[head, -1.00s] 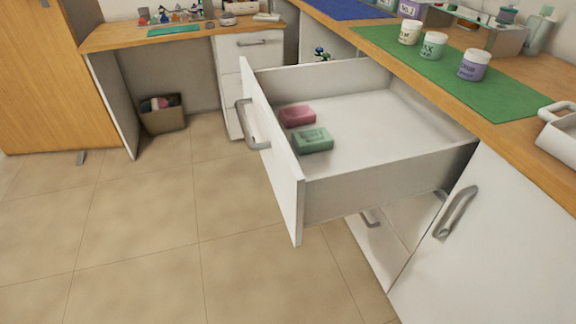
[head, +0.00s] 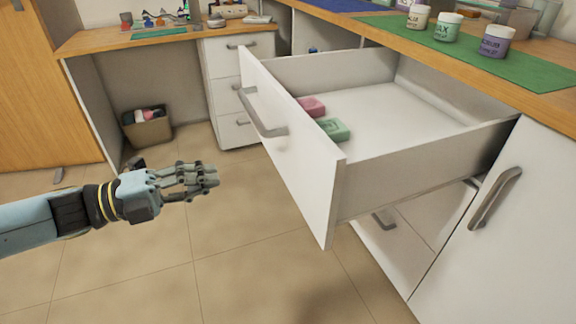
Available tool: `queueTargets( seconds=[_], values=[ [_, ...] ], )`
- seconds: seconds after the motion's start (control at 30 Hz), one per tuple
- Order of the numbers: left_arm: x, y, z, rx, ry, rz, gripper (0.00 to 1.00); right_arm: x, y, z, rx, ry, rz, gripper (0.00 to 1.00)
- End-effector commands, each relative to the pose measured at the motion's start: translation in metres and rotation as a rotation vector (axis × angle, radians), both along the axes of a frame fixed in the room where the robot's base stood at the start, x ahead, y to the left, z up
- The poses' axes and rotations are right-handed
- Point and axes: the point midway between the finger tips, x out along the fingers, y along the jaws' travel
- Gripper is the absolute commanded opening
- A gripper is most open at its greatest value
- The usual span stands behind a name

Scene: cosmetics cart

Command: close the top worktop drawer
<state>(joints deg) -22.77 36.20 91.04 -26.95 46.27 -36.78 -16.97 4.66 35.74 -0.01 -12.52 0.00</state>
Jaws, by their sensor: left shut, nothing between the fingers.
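The top worktop drawer (head: 300,165) is pulled far out from under the worktop in the head view. Its white front carries a grey bar handle (head: 262,118). A pink soap bar (head: 311,107) and a green soap bar (head: 333,129) lie inside, near the front panel, which partly hides them. My left gripper (head: 214,177) is shut and empty, in front of and to the left of the drawer front, apart from it. My right gripper is not in view.
The wooden worktop (head: 548,104) bears a green mat (head: 480,48) with several jars. A cabinet door with a handle (head: 495,197) is below right. A waste bin (head: 147,128) stands under the back desk. The tiled floor before the drawer is clear.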

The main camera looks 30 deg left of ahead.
Motion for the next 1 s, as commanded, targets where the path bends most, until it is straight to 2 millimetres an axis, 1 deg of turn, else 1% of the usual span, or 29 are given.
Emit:
queueTargets(
  seconds=[0.17,0.5,0.63,0.8,1.0],
  values=[
    [0.016,-0.013,0.0,-0.003,-0.004,0.003,0.0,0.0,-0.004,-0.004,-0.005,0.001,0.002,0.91],
    [0.071,-0.06,0.001,-0.007,-0.003,0.005,0.0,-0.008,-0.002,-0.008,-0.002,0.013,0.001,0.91],
    [0.088,-0.075,0.001,-0.006,-0.001,0.005,0.0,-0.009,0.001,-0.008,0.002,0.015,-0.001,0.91],
    [0.101,-0.086,0.0,-0.005,0.0,0.004,0.0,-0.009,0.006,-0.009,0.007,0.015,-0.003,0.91],
    [0.105,-0.09,0.0,-0.004,0.002,0.003,0.0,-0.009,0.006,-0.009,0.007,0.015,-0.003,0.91]
  ],
)
